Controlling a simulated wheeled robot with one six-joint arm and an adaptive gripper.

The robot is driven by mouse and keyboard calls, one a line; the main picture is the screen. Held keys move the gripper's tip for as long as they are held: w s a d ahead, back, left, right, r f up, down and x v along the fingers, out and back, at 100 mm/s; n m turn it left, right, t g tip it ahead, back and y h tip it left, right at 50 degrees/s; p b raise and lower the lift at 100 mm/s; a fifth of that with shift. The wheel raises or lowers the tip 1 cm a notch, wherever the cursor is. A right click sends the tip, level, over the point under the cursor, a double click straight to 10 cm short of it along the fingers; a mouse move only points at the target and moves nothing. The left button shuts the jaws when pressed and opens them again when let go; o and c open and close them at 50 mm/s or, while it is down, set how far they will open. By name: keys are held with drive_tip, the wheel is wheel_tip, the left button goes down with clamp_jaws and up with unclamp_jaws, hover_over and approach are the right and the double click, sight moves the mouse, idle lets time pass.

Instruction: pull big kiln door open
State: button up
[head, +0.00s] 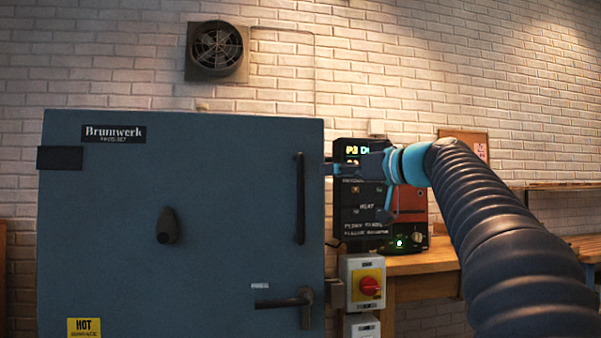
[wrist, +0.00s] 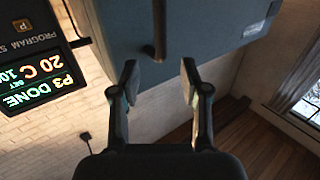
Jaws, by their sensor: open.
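The big kiln door (head: 105,240) is a blue-grey slab filling the left of the head view, with a Brumwerk label. Its dark upright pull handle (head: 300,198) is near the right edge. A lever latch (head: 285,302) lies roughly level below it. My gripper (head: 350,190) is just right of the upright handle, in front of the control panel. In the wrist view my gripper (wrist: 160,82) is open and empty; the handle (wrist: 159,30) lies beyond the fingertips, lined up with the gap. The door (wrist: 215,30) looks shut; no opening shows.
A control panel (head: 360,215) reads P3 DONE; the wrist view (wrist: 38,75) also shows 20 C. A yellow-and-red switch (head: 366,286) is right of the latch. A wooden bench (head: 425,263) stands at the right. A window (wrist: 308,105) shows in the wrist view.

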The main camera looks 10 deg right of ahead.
drive_tip(key=p+x, duration=0.2)
drive_tip(key=x, duration=0.9)
clamp_jaws()
